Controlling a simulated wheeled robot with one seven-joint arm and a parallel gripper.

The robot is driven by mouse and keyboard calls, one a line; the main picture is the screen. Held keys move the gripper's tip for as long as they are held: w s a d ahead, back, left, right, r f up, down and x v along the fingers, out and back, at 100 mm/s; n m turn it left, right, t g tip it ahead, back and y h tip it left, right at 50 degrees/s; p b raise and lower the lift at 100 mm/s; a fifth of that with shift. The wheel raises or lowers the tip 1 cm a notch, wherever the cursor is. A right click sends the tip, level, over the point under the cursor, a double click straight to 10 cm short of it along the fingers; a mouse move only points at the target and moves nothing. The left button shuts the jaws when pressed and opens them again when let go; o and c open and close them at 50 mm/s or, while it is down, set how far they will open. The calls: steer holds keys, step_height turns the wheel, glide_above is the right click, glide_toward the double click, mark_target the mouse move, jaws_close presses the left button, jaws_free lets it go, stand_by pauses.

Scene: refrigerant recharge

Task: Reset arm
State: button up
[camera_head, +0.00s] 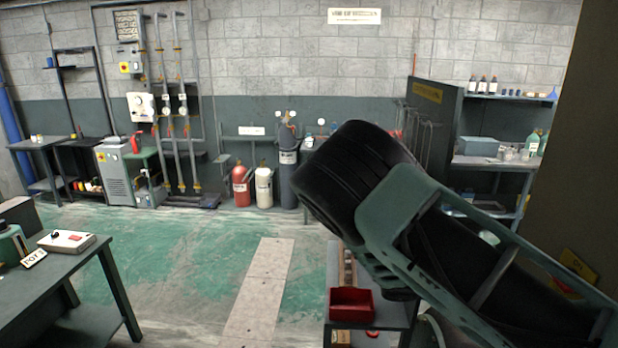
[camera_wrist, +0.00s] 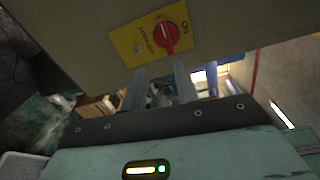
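In the wrist view, my gripper (camera_wrist: 160,74) has its two grey fingers spread apart, with nothing visible held between them. A red rotary switch (camera_wrist: 167,35) on a yellow plate (camera_wrist: 130,44) marked "ON" is just beyond the fingertips. I see no clear contact between the fingers and the switch. My dark and green arm fills the right foreground of the head view and hides what is behind it. My gripper cannot be made out in the head view.
A brown panel (camera_head: 560,150) stands close at the right. A red bin (camera_head: 351,304) sits on a low cart at the bottom centre. A bench (camera_head: 75,262) with a white box (camera_head: 66,241) is at left. Gas cylinders (camera_head: 288,170) line the back wall. The green floor between is clear.

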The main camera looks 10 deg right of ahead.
steer(key=s+a+f+m+y+b, duration=0.4)
steer(key=a+f+m+y+b, duration=0.1)
steer(key=a+f, duration=0.15)
steer(key=s+a+f+m+y+b, duration=0.4)
steer(key=a+f+m, duration=0.1)
steer(key=a+f, duration=0.15)
steer(key=s+a+m+t+y+b, duration=0.2)
steer(key=s+a+m+y+b, duration=0.2)
steer(key=a+m, duration=0.3)
steer(key=s+a+m+t+y+b, duration=0.2)
steer(key=s+a+m+y+b, duration=0.2)
steer(key=a, duration=0.6)
steer(key=s+m+b, duration=0.2)
steer(key=b, duration=0.1)
steer(key=shift+s+a+r+m+t, duration=0.3)
steer(key=shift+s+a+m, duration=0.05)
steer(key=shift+s+m, duration=0.05)
